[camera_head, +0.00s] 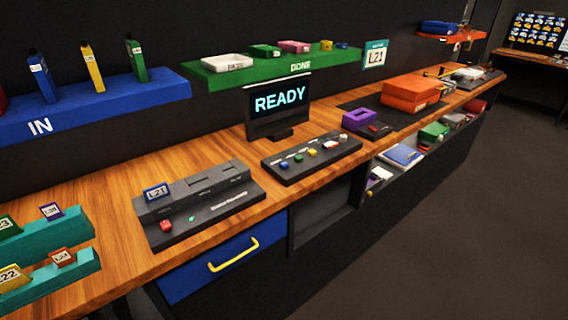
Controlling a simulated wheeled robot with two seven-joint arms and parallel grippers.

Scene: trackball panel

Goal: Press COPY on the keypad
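The keypad (290,177) is a dark slab on the wooden bench, right of the middle of the head view. A monitor (278,103) behind the keypad reads READY. Neither of my grippers is in view, and nothing touches the keypad.
A dark slotted panel (240,208) with an L21 card (157,192) stands left of the keypad. A purple holder (358,118) and orange box (410,92) stand to its right. A green DONE shelf (225,80) hangs above. A blue drawer (215,272) is below the bench.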

